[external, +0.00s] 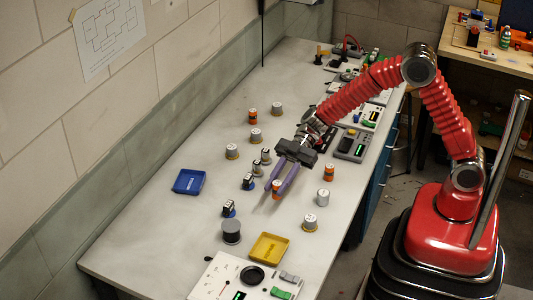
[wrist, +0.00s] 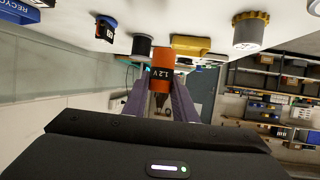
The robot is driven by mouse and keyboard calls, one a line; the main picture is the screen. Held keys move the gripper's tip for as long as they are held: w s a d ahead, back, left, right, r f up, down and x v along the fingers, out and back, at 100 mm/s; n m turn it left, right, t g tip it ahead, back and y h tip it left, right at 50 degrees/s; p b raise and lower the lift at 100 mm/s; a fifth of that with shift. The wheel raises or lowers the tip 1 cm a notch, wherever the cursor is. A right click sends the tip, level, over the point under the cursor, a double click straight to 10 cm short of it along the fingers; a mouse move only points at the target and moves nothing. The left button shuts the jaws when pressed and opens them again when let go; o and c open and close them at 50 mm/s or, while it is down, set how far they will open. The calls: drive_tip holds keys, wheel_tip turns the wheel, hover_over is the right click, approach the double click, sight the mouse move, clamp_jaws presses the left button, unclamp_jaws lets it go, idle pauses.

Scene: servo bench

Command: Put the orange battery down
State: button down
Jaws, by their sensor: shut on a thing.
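An orange battery (external: 277,188) with a light top shows between the tips of my gripper (external: 282,181) in the external view. My gripper's two purple fingers are shut on it. In the wrist view the same orange battery (wrist: 161,68), marked 1.2 V and seen upside down, sits between the fingers (wrist: 160,92). I cannot tell whether its base touches the bench (external: 200,232). Another orange battery (external: 329,173) stands to the right of my gripper, and one more orange one (external: 252,117) stands farther back.
A blue tray (external: 189,182) lies left of my gripper, and a yellow tray (external: 269,248) lies in front. A dark-sided cylinder (external: 231,232), a silver battery (external: 323,198) and a grey cylinder with a yellow base (external: 310,223) stand nearby.

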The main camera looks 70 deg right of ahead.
drive_tip(key=shift+f, duration=1.45)
drive_tip(key=shift+f, duration=1.85)
drive_tip(key=c, duration=1.4)
unclamp_jaws()
drive_tip(key=shift+f, duration=0.1)
drive_tip(key=shift+c, duration=0.2)
drive_tip(key=v, duration=1.2)
